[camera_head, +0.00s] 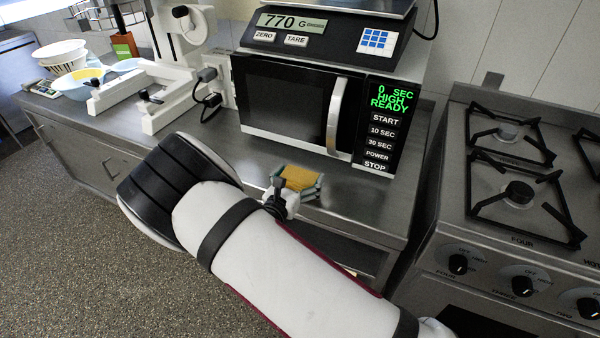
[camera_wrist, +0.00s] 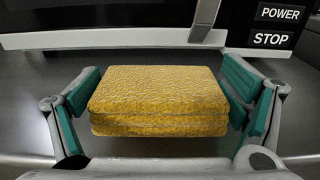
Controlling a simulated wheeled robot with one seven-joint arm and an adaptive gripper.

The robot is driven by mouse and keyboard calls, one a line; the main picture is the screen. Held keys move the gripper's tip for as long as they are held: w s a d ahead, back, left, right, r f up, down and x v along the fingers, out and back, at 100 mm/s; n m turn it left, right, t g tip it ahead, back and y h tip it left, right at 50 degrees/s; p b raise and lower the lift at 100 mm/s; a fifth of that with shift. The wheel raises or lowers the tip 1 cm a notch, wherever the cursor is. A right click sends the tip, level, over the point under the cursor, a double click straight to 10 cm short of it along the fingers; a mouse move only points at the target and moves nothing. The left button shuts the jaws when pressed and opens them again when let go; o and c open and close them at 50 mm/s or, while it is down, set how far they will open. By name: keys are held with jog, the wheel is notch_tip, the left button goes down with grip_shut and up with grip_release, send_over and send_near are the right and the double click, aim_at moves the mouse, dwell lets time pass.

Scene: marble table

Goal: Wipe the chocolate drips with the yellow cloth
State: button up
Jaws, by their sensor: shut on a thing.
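The yellow cloth (camera_head: 299,178) is a folded, rough-textured yellow pad. The cloth is over the metal counter (camera_head: 240,150), just in front of the microwave. I cannot tell whether it touches the counter. No chocolate drips can be made out in either view; my arm hides part of the counter's front.
The microwave (camera_head: 290,105) stands close behind the gripper, with a scale (camera_head: 325,35) on top. A stove (camera_head: 520,200) is at the right. A white stand (camera_head: 150,95), a blue bowl (camera_head: 85,84) and white bowls (camera_head: 65,55) are at the left.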

jog(key=shift+f+b, duration=0.5)
jog(key=shift+f, duration=0.5)
dwell(0.7)
jog(key=shift+w, duration=0.1)
